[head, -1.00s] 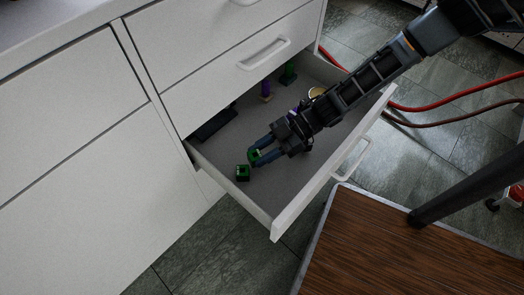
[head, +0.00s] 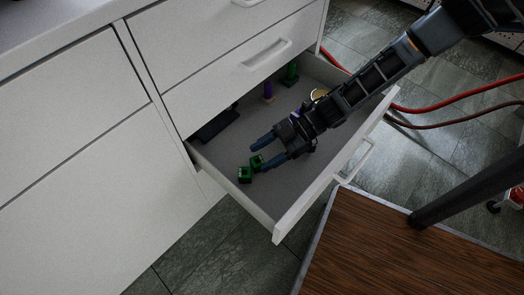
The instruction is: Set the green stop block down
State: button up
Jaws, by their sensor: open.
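Two small green blocks lie close together in the open drawer (head: 240,213), near its left wall. One green block (head: 245,174) is nearer the left wall. The other green block (head: 257,161) is just up and right of it, beside my gripper's fingertips; I cannot tell which is the stop block or whether the two touch. My gripper (head: 259,157) is open, its blue fingers spread, reaching down into the drawer from the upper right. The lower finger is very close to the second block, and contact cannot be told.
A dark flat item (head: 217,125), a purple piece (head: 268,92), a green piece (head: 291,73) and a yellowish round item (head: 319,94) are farther back in the drawer. The drawer front (head: 335,165) borders the right side. A wooden top (head: 400,245) stands at lower right.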

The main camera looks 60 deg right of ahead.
jog(key=p+v, duration=0.3)
jog(key=v, duration=0.8)
jog(key=shift+d+r, duration=0.25)
jog(key=shift+r, duration=0.15)
jog(key=shift+a, duration=0.1)
